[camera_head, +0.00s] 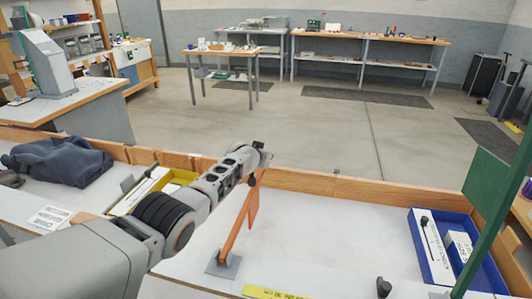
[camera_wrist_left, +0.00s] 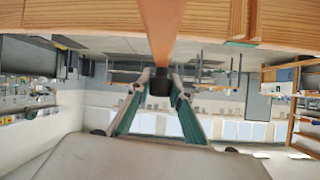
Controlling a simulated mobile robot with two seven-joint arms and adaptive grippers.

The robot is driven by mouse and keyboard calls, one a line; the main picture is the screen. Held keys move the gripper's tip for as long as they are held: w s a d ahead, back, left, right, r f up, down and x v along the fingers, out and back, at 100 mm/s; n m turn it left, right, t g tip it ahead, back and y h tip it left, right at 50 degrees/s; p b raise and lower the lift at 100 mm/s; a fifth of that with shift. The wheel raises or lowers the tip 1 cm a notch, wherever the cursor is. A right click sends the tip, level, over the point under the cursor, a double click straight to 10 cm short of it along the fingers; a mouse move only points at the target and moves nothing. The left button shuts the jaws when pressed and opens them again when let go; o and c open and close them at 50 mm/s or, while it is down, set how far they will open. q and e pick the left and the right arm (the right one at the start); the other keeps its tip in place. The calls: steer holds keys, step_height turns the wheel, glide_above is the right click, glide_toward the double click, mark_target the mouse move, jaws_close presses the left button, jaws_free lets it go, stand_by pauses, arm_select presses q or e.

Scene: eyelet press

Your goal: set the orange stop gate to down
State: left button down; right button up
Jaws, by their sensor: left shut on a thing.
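The orange stop gate (camera_head: 237,222) stands on a small grey base plate (camera_head: 223,263) on the white bench. Its bar rises steeply and leans right, with an orange plate near the top. My left gripper (camera_head: 259,172) is at the raised upper end of the bar. In the left wrist view the orange bar (camera_wrist_left: 162,25) comes down from the top edge to a black knob (camera_wrist_left: 160,83). The left gripper's fingers (camera_wrist_left: 159,98) are shut on this knob. My left arm hides part of the bench behind it. My right gripper is not in view.
A yellow label strip (camera_head: 275,292) lies at the front edge of the view. A blue tray (camera_head: 420,255) is at right beside a green post (camera_head: 490,215). A yellow tray (camera_head: 184,177) is behind my left arm. A wooden rail (camera_head: 350,190) borders the bench.

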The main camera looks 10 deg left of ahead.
arm_select(q)
steer(key=shift+s+a+f, duration=0.1)
steer(key=shift+s+f, duration=0.05)
steer(key=shift+f, duration=0.25)
steer(key=c, duration=1.8)
jaws_free()
steer(key=shift+r, duration=0.15)
steer(key=shift+s+r, duration=0.25)
steer(key=shift+s, duration=0.05)
steer(key=shift+v, duration=5.55)
steer(key=shift+f, duration=0.1)
